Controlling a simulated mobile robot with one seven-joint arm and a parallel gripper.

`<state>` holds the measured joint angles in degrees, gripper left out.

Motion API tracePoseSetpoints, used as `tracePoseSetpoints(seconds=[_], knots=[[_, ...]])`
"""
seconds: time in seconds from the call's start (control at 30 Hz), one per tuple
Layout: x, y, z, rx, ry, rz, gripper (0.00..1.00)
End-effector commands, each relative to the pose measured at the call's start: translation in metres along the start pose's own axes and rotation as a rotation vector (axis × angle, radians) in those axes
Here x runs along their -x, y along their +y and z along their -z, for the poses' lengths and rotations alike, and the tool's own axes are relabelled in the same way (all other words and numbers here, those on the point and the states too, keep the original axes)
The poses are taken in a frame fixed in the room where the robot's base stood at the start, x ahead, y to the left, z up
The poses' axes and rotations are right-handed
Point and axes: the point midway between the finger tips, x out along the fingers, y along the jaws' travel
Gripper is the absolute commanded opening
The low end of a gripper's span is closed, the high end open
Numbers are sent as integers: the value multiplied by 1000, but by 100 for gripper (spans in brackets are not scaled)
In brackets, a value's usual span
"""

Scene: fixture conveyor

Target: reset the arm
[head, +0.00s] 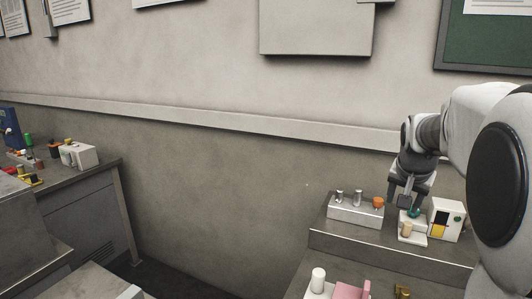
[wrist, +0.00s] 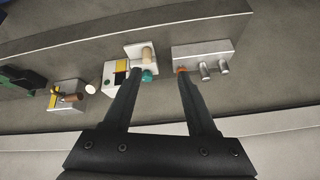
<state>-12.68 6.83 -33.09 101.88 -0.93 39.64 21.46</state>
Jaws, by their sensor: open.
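My gripper (head: 408,199) points down over the raised ledge at the right in the head view. In the wrist view my gripper (wrist: 160,74) has its two dark fingers apart with nothing between them. A white L-shaped fixture (wrist: 134,53) with a tan cylinder and a teal knob (wrist: 147,76) shows beside the left fingertip. A metal block (wrist: 205,48) with two silver pegs and an orange cap (wrist: 182,70) shows beside the right fingertip. I cannot tell whether the fingers touch the knob or the cap.
A white box (head: 446,219) with a black and yellow panel stands right of the fixture. Below the ledge are a white cylinder (head: 318,280), a pink block (head: 352,291) and a brass piece (head: 402,292). A cluttered desk (head: 110,171) stands left. The wall is behind; floor lies between.

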Motion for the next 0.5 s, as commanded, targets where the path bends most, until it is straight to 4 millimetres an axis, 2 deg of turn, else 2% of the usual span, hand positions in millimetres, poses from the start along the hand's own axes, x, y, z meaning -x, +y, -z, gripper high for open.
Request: tracePoseSetpoints(seconds=[0.03, 0.5], knots=[[16, -1, -10, 14, -19, 28, 58], [126, -8, -127, 271, -122, 214, 58]])
